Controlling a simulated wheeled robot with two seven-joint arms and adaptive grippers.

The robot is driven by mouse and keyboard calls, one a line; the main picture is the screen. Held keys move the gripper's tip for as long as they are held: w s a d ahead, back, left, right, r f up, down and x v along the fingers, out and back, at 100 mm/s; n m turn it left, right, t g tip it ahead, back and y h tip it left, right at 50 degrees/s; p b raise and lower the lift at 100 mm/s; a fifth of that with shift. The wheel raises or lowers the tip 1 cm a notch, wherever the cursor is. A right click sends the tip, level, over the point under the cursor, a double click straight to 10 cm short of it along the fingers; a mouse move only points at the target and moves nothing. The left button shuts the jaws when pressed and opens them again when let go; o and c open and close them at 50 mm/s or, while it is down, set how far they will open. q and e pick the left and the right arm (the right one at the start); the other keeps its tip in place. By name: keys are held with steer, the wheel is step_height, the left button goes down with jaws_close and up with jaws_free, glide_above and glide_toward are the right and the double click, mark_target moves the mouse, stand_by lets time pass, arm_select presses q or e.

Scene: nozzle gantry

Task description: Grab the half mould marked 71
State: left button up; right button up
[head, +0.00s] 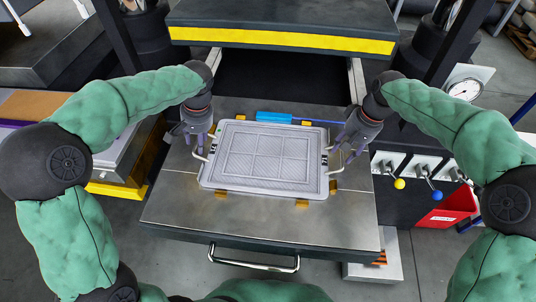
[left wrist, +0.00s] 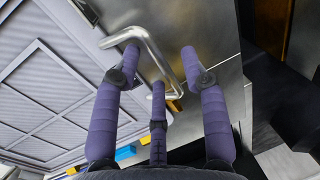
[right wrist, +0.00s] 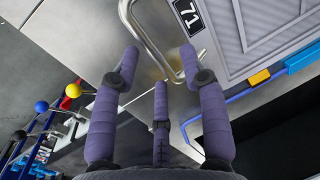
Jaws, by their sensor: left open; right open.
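The half mould (head: 265,160) is a light grey rectangular plate with a panelled face, lying flat on the metal table. A bent metal handle sticks out at each short side. The label marked 71 (right wrist: 188,17) shows beside the right handle (right wrist: 150,40) in the right wrist view. My left gripper (head: 197,150) is open at the left handle, which lies between its fingers in the left wrist view (left wrist: 155,65). My right gripper (head: 342,157) is open at the right handle, with the bar between its fingers. I cannot tell whether any finger touches a handle.
A press with a yellow-striped upper block (head: 280,40) stands behind the metal table (head: 260,222). A blue block (head: 274,117) lies behind the mould, and small orange blocks sit around its edges. Levers with yellow and blue knobs (head: 399,183) and a red box (head: 445,210) are at right.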

arm_select(q)
steer(key=shift+a+f, duration=0.2)
steer(key=shift+f, duration=0.85)
arm_select(e)
steer(key=shift+a+f, duration=0.2)
steer(key=shift+f, duration=0.9)
arm_select(q)
jaws_close()
arm_select(e)
jaws_close()
arm_select(q)
steer(key=shift+r, duration=0.1)
arm_select(e)
steer(key=shift+r, duration=0.1)
